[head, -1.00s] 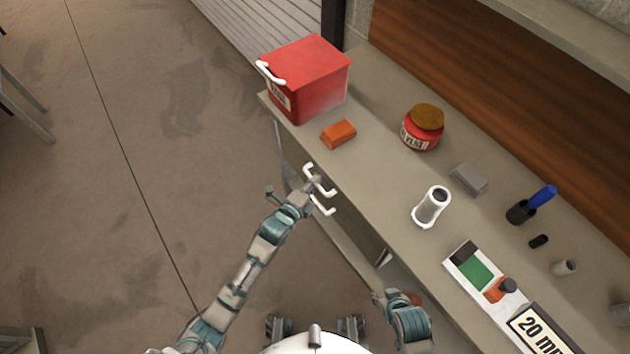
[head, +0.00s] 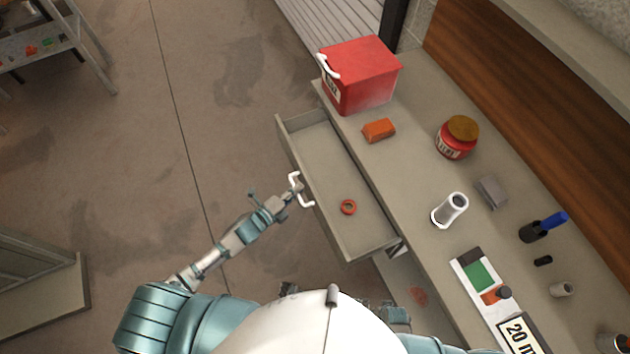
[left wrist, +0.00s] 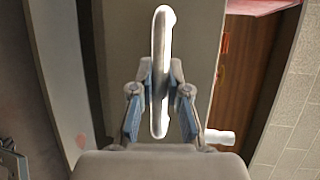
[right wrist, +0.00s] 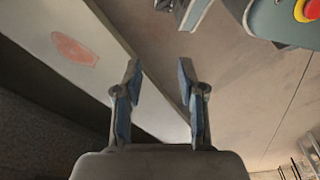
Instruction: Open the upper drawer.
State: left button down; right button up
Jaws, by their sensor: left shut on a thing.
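The upper drawer (head: 333,170) stands pulled out from the workbench, its inside showing. A small orange-red ring (head: 348,207) lies in it. My left gripper (head: 292,192) is at the white handle (head: 307,203) on the drawer's front. In the left wrist view the fingers (left wrist: 160,85) are shut on this handle (left wrist: 161,40), one on each side. In the right wrist view my right gripper (right wrist: 160,85) has its fingers apart with nothing between them. The right gripper cannot be made out in the head view.
The floor (head: 230,100) left of the drawer is clear. A shelf (head: 60,45) stands far left.

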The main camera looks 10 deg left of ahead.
pick_arm(q)
jog(key=s+a+p, duration=0.1)
jog(key=s+a, duration=0.2)
jog(key=a, duration=0.1)
jog(key=shift+s+a+f, duration=0.3)
jog(key=shift+s+a, duration=0.05)
pick_arm(e)
jog(key=shift+s+d+f, duration=0.15)
jog(key=shift+s+f, duration=0.6)
jog(key=shift+f, duration=0.1)
jog(key=shift+s+d+f, duration=0.1)
jog(key=shift+s+f, duration=0.65)
jog(key=shift+f, duration=0.05)
pick_arm(q)
jog(key=c, duration=1.1)
grip_release()
jog(key=shift+w, duration=0.1)
jog(key=shift+c, duration=0.2)
jog(key=shift+r, duration=0.1)
jog(key=v, duration=1.2)
jog(key=shift+w+a, duration=0.1)
